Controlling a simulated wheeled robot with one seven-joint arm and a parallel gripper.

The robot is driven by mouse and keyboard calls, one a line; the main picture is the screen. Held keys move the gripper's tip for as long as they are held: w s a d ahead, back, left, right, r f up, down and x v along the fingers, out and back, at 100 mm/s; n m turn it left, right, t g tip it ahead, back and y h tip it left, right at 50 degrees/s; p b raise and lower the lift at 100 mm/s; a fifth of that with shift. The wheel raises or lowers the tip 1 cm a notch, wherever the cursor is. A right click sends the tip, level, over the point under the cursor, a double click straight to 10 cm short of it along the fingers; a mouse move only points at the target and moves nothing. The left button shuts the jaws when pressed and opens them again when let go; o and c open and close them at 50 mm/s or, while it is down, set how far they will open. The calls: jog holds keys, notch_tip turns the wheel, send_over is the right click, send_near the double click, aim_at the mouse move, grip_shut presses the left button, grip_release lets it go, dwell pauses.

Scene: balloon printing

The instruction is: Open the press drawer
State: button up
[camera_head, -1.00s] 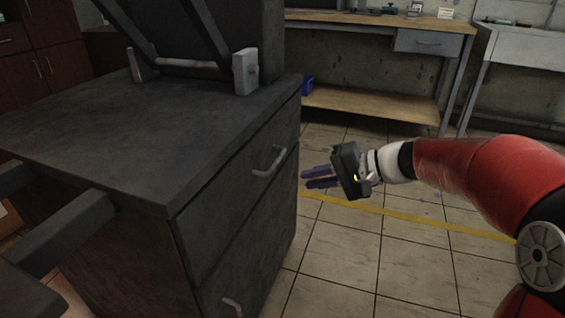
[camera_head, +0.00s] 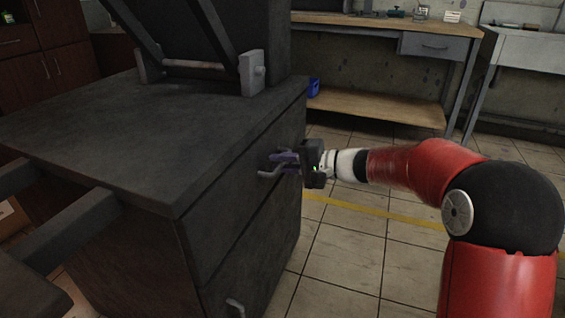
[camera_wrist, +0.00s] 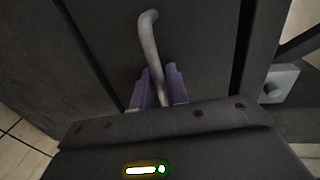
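The press is a dark grey cabinet (camera_head: 110,125) on the left of the head view. Its upper drawer (camera_head: 225,200) looks flush with the cabinet side. The drawer's grey bar handle (camera_head: 267,174) sticks out, partly hidden by my fingers. My gripper (camera_head: 284,158) is at this handle, coming from the right. In the wrist view the handle (camera_wrist: 149,40) runs between the two purple fingers of my gripper (camera_wrist: 160,82), which are closed in on it from both sides.
A lower drawer handle (camera_head: 235,307) shows near the bottom edge. The hinged press frame (camera_head: 252,73) stands on the cabinet top. A workbench (camera_head: 375,106) stands behind. The tiled floor (camera_head: 340,265) right of the cabinet is clear.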

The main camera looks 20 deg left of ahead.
grip_shut()
jog(key=shift+d, duration=0.1)
jog(key=f+b+v, duration=0.2)
jog(key=v, duration=1.1)
jog(key=d+f+b+v, duration=0.1)
jog(key=f+b+v, duration=0.2)
jog(key=v, duration=1.1)
jog(key=shift+d, duration=0.1)
grip_release()
